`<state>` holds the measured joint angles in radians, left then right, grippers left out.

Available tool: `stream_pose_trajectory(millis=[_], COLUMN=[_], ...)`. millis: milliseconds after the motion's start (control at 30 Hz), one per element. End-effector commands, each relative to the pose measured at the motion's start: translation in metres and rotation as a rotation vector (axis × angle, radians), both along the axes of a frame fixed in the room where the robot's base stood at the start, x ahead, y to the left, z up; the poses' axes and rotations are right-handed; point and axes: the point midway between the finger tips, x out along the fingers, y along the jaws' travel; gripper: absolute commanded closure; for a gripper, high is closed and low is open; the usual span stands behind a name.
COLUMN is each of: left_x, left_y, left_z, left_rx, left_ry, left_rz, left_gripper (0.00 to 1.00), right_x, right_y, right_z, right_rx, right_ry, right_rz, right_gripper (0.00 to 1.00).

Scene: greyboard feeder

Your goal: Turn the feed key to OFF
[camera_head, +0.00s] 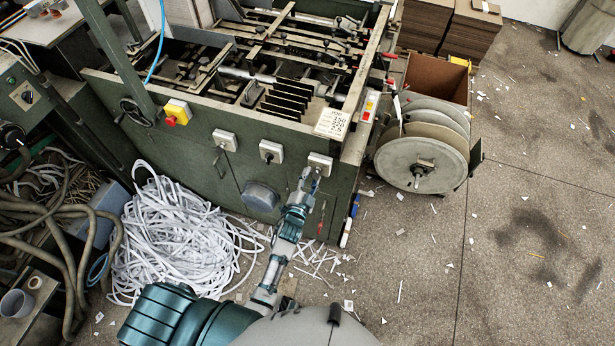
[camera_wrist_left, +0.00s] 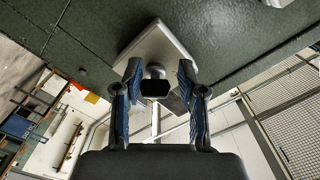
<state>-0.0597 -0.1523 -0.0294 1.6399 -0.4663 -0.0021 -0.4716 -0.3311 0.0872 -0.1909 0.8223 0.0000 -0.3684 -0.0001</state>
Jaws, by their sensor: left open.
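Three pale switch plates sit in a row on the front of the green machine (camera_head: 160,140): a left plate (camera_head: 224,139), a middle plate (camera_head: 270,151) and a right plate (camera_head: 321,160). No label naming the feed key is readable. My left gripper (camera_head: 309,174) is at the right plate and partly covers it. In the left wrist view, my left gripper (camera_wrist_left: 159,84) is open, with its fingers on either side of a dark key (camera_wrist_left: 155,88) in front of the pale plate (camera_wrist_left: 158,45). I cannot tell whether the fingers touch the key. My right gripper is out of view.
A pile of white strips (camera_head: 175,240) lies on the floor. A large reel (camera_head: 422,163) stands right of the machine. Floor farther right is mostly clear.

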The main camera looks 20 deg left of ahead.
Motion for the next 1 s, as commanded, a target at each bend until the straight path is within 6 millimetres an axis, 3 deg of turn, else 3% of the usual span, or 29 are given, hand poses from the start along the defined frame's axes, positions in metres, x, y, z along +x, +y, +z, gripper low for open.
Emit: stream_pose_trajectory(millis=[33,233,600,1000], left_x=[0.002,-0.006,-0.029,-0.061], left_y=[-0.014,-0.011,0.001,0.002], left_z=[0.01,0.009,0.003,0.002], left_rx=[-0.015,-0.002,-0.003,-0.002], left_ry=[-0.023,-0.014,-0.003,0.001], left_rz=[-0.022,-0.005,-0.001,-0.001], left_gripper=[0.42,0.42,0.42,0.42], right_x=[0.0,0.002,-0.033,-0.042], right_y=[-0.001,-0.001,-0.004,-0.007], right_z=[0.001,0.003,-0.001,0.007], right_rx=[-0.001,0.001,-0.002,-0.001], right_ry=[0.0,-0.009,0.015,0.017], right_rz=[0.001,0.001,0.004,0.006], right_gripper=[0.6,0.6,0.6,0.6])
